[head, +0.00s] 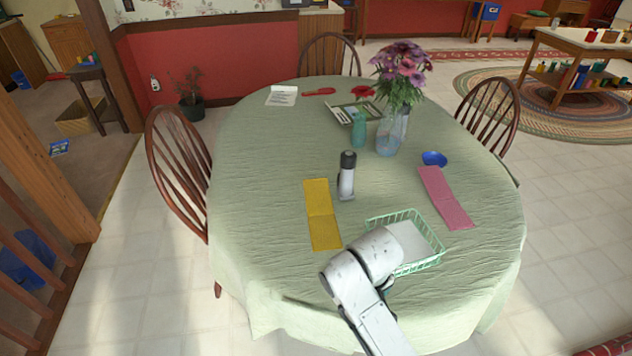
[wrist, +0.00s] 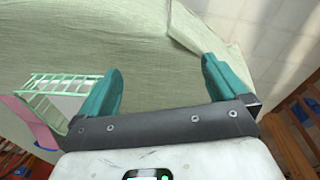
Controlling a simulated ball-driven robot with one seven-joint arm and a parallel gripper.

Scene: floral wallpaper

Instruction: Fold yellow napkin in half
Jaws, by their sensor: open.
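The yellow napkin (head: 320,213) lies flat and spread out lengthwise on the green tablecloth, left of the table's middle. A crease line crosses it near its middle. My gripper (wrist: 162,80) is open and empty in the wrist view, its two teal fingers apart above the tablecloth near the table's edge. In the head view my arm reaches in from the bottom, right of and nearer than the napkin, and hides the gripper's fingertips almost wholly. The napkin does not show in the wrist view.
A green wire basket (head: 440,250) with something white in it stands beside my arm; it also shows in the wrist view (wrist: 65,78). A pink napkin (head: 445,198), a grey-and-white bottle-like object (head: 347,175), a blue bowl (head: 434,158) and a flower vase (head: 388,135) stand around. The cloth left of the yellow napkin is clear.

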